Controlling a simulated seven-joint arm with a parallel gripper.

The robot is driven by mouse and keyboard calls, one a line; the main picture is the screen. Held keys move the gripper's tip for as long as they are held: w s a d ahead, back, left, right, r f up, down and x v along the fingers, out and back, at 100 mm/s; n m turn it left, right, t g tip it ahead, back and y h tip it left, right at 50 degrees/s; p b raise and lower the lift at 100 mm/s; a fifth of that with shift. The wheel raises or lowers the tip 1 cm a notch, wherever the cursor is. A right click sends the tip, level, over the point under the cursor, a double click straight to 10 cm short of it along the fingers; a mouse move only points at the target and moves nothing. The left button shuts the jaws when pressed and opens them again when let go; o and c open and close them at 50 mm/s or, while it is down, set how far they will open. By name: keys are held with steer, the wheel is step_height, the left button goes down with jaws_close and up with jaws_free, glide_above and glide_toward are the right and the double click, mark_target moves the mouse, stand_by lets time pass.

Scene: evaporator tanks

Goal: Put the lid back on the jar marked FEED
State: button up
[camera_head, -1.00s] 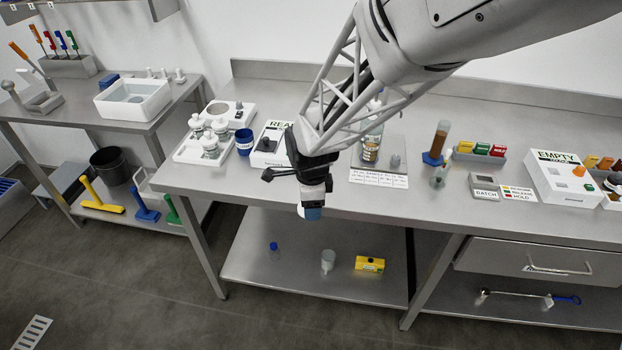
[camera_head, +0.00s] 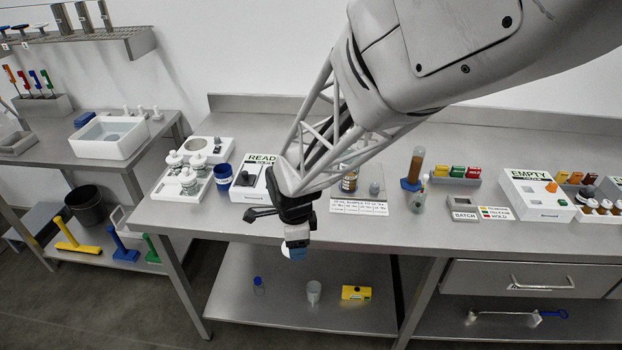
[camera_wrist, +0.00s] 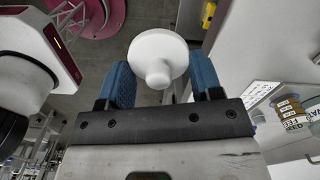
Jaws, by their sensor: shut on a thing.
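My gripper (camera_head: 296,250) hangs at the front edge of the bench, left of centre in the head view. In the wrist view its two blue fingers (camera_wrist: 163,82) are shut on a white round lid with a knob (camera_wrist: 158,50). Lettering that looks like FEED shows upside down on an amber and white labelled thing (camera_wrist: 291,112) at the right of the wrist view; I cannot tell if it is the jar. In the head view an amber bottle (camera_head: 349,182) stands partly hidden behind my arm.
A blue cup (camera_head: 223,176) and a READ box (camera_head: 250,182) stand left of my arm. A white card (camera_head: 358,207) lies by the bench front. An EMPTY box (camera_head: 538,197) stands at the right. The lower shelf (camera_head: 290,315) holds a few small things.

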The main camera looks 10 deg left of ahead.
steer(key=shift+w, duration=0.1)
steer(key=w+d+r, duration=0.3)
steer(key=w+d, duration=0.1)
steer(key=w, duration=0.6)
steer(key=w+d+r, duration=0.3)
steer(key=w+d, duration=0.2)
steer(key=w, duration=0.4)
steer(key=w+d+r, duration=0.3)
steer(key=w+d, duration=0.1)
steer(key=w, duration=0.6)
steer(key=shift+w+d+r, duration=0.2)
steer(key=shift+w+r, duration=0.1)
steer(key=shift+f, duration=0.15)
steer(key=shift+f, duration=3)
steer(key=shift+f, duration=0.25)
steer(key=o, duration=1.1)
